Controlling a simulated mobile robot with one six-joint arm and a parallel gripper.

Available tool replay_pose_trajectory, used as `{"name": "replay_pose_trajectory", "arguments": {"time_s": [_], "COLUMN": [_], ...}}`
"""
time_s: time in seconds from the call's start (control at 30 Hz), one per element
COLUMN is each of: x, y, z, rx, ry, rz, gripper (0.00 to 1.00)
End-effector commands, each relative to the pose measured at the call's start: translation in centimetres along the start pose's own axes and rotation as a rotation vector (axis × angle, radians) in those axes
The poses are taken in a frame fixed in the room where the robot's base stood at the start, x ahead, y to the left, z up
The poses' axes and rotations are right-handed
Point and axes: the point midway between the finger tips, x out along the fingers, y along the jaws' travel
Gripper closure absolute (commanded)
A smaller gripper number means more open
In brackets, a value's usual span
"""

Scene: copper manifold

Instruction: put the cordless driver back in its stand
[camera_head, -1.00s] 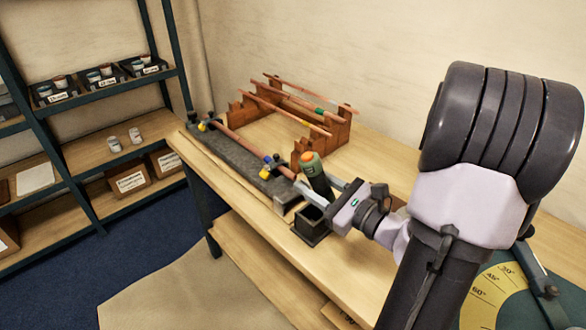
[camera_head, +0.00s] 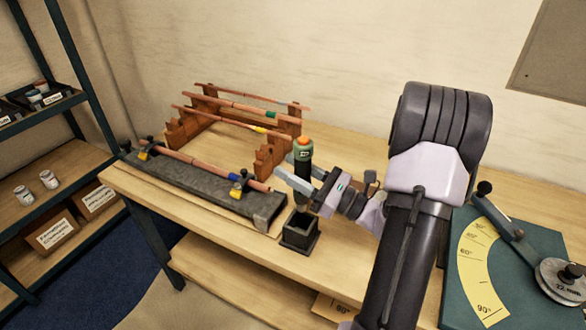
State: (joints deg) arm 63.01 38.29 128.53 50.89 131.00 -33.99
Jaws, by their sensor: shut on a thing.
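The cordless driver (camera_head: 303,154) is a dark green cylinder with an orange top. It stands about upright in my gripper (camera_head: 304,183), which is shut on it from the right. The stand (camera_head: 300,235) is a small dark open-topped box on the bench, below the driver. The driver's lower end is partly hidden by the gripper and seems to be above the stand's opening. I cannot tell whether it is exactly centred over it.
A grey beam with a clamped copper pipe (camera_head: 200,165) lies left of the stand. A brown wooden rack (camera_head: 272,158) with copper pipes stands behind. A green bending plate with a yellow angle scale (camera_head: 480,268) is at right. The bench (camera_head: 262,250) is clear just left of the stand.

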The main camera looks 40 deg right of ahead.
Motion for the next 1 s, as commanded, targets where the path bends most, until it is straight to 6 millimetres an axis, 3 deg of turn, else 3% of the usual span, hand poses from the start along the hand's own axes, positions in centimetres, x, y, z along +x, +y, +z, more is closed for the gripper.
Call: {"name": "replay_pose_trajectory", "arguments": {"time_s": [0.7, 1.0], "x": [-2.6, -2.9], "y": [0.0, -0.1], "z": [-9.5, -10.4], "rx": [-0.002, -0.002], "ry": [0.0, 0.0], "rz": [-0.001, -0.001], "gripper": [1.0, 1.0]}}
